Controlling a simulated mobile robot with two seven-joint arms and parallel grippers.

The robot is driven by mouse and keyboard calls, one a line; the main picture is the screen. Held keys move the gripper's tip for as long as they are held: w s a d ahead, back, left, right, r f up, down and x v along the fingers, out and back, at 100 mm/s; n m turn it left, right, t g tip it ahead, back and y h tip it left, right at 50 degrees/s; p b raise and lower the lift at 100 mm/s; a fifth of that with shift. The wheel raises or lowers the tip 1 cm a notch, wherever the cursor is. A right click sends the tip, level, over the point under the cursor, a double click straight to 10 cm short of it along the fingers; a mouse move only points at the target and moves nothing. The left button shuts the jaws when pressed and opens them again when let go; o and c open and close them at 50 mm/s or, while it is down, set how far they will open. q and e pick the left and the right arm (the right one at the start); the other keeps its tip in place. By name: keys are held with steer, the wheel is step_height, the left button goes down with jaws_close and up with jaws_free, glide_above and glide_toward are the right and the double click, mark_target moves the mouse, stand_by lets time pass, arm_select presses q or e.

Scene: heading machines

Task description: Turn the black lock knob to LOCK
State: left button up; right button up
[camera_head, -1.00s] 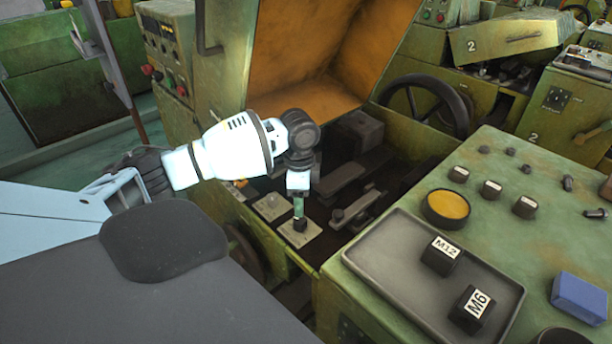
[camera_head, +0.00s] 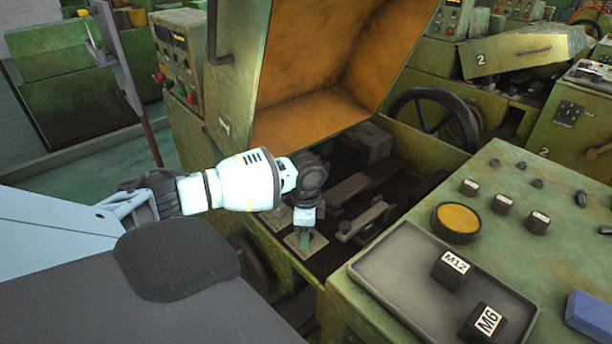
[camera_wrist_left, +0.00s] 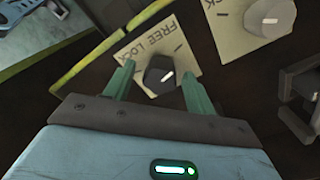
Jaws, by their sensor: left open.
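The black lock knob (camera_wrist_left: 158,76) sits on a cream plate (camera_wrist_left: 140,41) marked FREE and LOCK, shown in the left wrist view. Its white pointer line slants to the upper right, toward the FREE side of the plate. My left gripper (camera_wrist_left: 157,72) is open, one finger on each side of the knob; I cannot tell whether either finger touches it. In the head view my left gripper (camera_head: 304,236) points down over the same plate (camera_head: 312,245) inside the machine's open bay and hides the knob.
A second knob (camera_wrist_left: 270,17) on its own plate is beside the first. The orange-lined hood (camera_head: 310,80) stands open behind my wrist. A handwheel (camera_head: 435,112) is at the back right. A grey tray (camera_head: 395,262) with M12 and M6 blocks lies on the right panel.

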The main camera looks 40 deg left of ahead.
arm_select(q)
steer(key=c, duration=1)
steer(key=shift+o, duration=0.2)
steer(key=shift+r, duration=0.1)
